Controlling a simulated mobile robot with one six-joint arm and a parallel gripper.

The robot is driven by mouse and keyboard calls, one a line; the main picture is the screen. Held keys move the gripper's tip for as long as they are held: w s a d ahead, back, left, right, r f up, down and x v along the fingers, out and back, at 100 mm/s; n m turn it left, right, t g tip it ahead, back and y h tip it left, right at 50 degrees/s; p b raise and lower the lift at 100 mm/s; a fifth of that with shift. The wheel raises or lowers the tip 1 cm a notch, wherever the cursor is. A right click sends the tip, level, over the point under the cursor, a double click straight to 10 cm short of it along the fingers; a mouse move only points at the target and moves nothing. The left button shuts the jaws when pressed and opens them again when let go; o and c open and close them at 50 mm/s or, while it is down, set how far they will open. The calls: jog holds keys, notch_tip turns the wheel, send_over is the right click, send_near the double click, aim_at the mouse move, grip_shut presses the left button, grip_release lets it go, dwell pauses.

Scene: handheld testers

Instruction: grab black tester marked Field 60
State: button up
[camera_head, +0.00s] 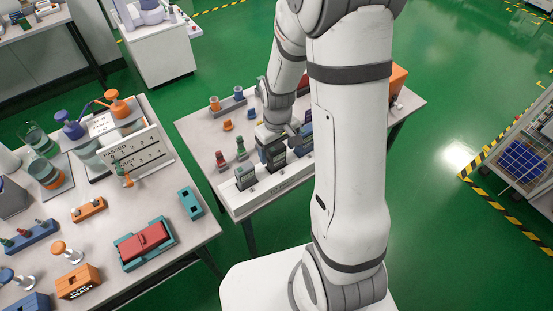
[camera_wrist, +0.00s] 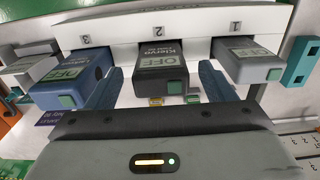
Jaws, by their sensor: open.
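A black tester (camera_wrist: 161,67) stands in the middle slot, numbered 2, of a white rack (camera_wrist: 200,22). Its screen reads OFF and it has a green button; I cannot read its full name marking. In the head view it shows as a dark block (camera_head: 272,153) below my wrist. My gripper (camera_wrist: 158,86) is open, with one finger on each side of the black tester and gaps between. A grey tester (camera_wrist: 246,64) is in slot 1 and a blue-grey tester (camera_wrist: 70,82) in slot 3, each close outside a finger. The grey one also shows in the head view (camera_head: 246,177).
Red (camera_head: 220,159) and green (camera_head: 240,147) pieces stand behind the rack. Orange and blue parts lie farther back on the table. A second table (camera_head: 190,240) at left holds several tools and boxes. A teal block (camera_wrist: 301,62) is beside the rack.

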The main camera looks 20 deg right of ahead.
aim_at(276, 161)
jog(key=shift+w+f, duration=0.1)
jog(key=shift+f, duration=1.5)
jog(key=shift+c, duration=0.6)
jog(key=c, duration=1)
